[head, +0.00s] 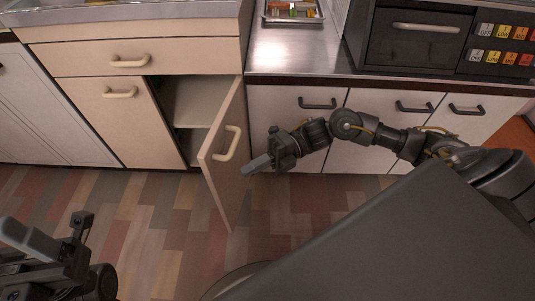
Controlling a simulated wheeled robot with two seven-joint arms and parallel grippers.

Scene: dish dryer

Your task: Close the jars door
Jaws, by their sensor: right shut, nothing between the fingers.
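The beige cabinet door (223,160) under the counter stands open, swung out toward me and hinged at its right edge. Its cream handle (228,143) faces right. My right gripper (257,166) is shut and empty, just right of the door's handle side; I cannot tell whether it touches the door. My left gripper (50,232) is at the bottom left, away from the cabinet, with its fingers apart. Inside the cabinet a shelf (203,100) shows; the rest of the interior is dark or hidden by the door.
A closed beige door (115,112) and a drawer (135,58) adjoin the opening. White cabinets with dark handles (317,103) are at the right, below a metal counter (290,50) with a dark appliance (415,38). The wood floor (140,210) in front is clear.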

